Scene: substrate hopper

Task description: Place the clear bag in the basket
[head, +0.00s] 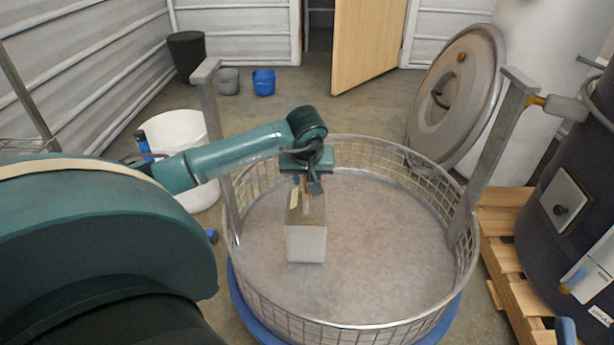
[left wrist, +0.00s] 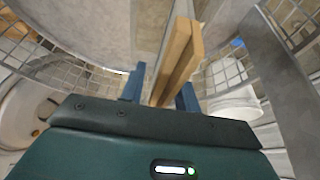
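The clear bag (head: 306,240) shows in the head view as a pale grey, box-shaped packet with a tan wooden strip at its top. It hangs upright below my left gripper (head: 308,185), over the inside of the round wire basket (head: 370,152). In the left wrist view, the blue fingers of my left gripper (left wrist: 160,88) stand either side of the wooden strip (left wrist: 178,60) and appear closed on it. Grey substrate covers the basket's floor. Whether the bag's bottom touches it is not clear. My right gripper is not in view.
Two upright metal posts (head: 490,150) rise at the basket's sides. A round metal lid (head: 455,95) leans behind right. A wooden pallet (head: 505,215) and dark drum (head: 570,170) stand right. A white bucket (head: 178,130) stands left. The basket's interior around the bag is clear.

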